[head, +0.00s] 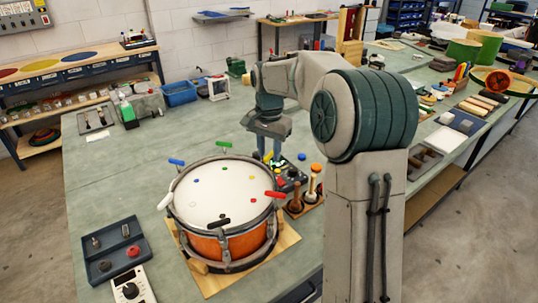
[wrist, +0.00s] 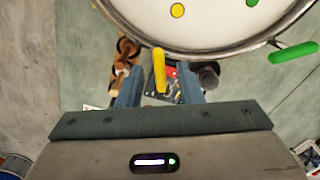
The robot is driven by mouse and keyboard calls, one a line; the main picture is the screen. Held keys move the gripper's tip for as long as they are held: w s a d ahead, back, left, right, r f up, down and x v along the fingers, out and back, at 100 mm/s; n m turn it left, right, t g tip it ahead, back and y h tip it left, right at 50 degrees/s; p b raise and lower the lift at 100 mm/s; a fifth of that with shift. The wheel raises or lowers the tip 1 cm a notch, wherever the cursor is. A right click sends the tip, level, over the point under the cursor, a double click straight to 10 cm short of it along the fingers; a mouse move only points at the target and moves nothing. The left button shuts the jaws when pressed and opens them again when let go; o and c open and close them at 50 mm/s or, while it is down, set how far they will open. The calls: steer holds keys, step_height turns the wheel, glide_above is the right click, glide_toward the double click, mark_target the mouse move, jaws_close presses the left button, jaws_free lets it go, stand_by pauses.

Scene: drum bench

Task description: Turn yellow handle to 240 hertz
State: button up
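The yellow handle (wrist: 159,70) stands off the rim beside a yellow dot on the drumhead (wrist: 177,10). My gripper (wrist: 159,88) is open, with one finger on each side of the yellow handle in the picture and gaps on both sides. Whether the handle is at finger depth is unclear.
Other handles ring the drum: blue (head: 176,161), green (head: 225,145), red (head: 275,194), black (head: 218,222) and white (head: 166,200). A meter with a dial (head: 130,289) is at lower left; no reading is legible. Wooden-handled tools (head: 304,196) stand right of the drum.

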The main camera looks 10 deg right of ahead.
steer(key=shift+f, duration=0.9)
jaws_close()
steer(key=shift+m, duration=0.3)
steer(key=shift+r+m, duration=0.1)
steer(key=shift+m, duration=2.5)
jaws_free()
